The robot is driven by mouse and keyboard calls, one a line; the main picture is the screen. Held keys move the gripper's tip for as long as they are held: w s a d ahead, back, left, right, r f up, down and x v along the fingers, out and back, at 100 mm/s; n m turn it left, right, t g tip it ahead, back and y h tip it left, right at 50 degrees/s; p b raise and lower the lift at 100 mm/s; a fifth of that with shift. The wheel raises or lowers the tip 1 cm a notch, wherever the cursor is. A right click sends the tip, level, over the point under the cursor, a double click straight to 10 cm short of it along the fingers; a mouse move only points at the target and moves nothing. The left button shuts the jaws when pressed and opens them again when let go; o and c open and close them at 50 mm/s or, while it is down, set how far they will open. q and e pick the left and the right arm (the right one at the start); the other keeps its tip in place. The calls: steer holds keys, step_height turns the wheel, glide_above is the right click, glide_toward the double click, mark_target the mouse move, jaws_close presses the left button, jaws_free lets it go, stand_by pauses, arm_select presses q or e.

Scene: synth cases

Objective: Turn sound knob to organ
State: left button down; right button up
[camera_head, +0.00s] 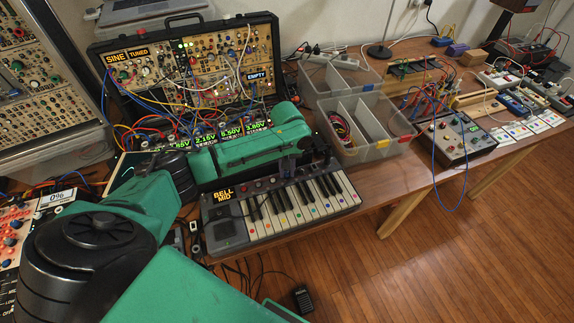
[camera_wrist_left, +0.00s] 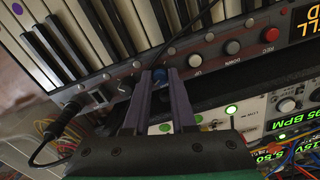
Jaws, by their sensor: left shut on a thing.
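The keyboard (camera_head: 290,222) stands on the table with its display (camera_head: 223,193) reading "BELL MID". My left gripper (camera_head: 288,168) is over the control strip along the keyboard's back edge. Part of the display (camera_wrist_left: 306,25) shows at the top right there. My right gripper is not in view.
A modular synth case (camera_head: 190,65) with many cables stands behind the keyboard. Clear plastic bins (camera_head: 375,152) are to its right. In the left wrist view, a black cable plug (camera_wrist_left: 70,110) sits in the panel near the fingers. Bare table lies right of the keyboard.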

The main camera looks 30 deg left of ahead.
arm_select(q)
steer(key=m+p, duration=0.2)
steer(key=shift+r+m, duration=0.25)
steer(key=shift+m, duration=0.15)
steer(key=m+p, duration=0.2)
steer(key=m, duration=0.1)
steer(key=shift+f+m, duration=0.1)
steer(key=shift+m, duration=0.2)
steer(key=m+p, duration=0.1)
steer(key=m, duration=0.2)
steer(key=shift+m+p, duration=0.3)
steer(key=m+p, duration=0.1)
steer(key=m, duration=0.3)
steer(key=shift+f+m, duration=0.1)
steer(key=shift+m, duration=0.2)
steer(key=c, duration=0.7)
jaws_free()
steer(key=shift+c, duration=0.2)
